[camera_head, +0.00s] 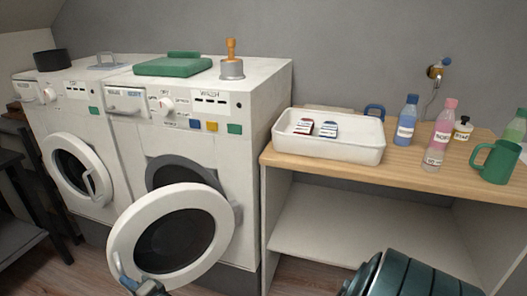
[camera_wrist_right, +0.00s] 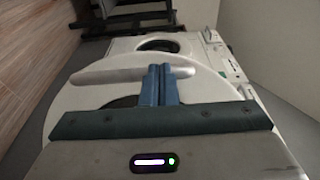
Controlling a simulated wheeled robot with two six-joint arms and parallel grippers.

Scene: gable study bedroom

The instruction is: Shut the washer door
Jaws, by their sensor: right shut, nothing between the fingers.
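The washer (camera_head: 240,150), marked WASH, stands at the middle left. Its round white door (camera_head: 220,205) is swung wide open toward me, with dark glass in the middle and the drum opening partly showing behind it. My right gripper (camera_head: 128,284) is at the door's lower left edge, low in the head view. In the right wrist view its blue fingers (camera_wrist_right: 160,82) are shut together with nothing between them, in front of the door (camera_wrist_right: 85,95) and its pale handle bar (camera_wrist_right: 120,75). I cannot tell if they touch it. My left gripper is not in view.
A second machine (camera_head: 60,110) stands left with its round door closed. A wooden counter (camera_head: 430,165) on the right holds a white tray (camera_head: 340,155), bottles and a green mug (camera_head: 497,163). A dark teal ribbed object (camera_head: 415,278) is at the lower right.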

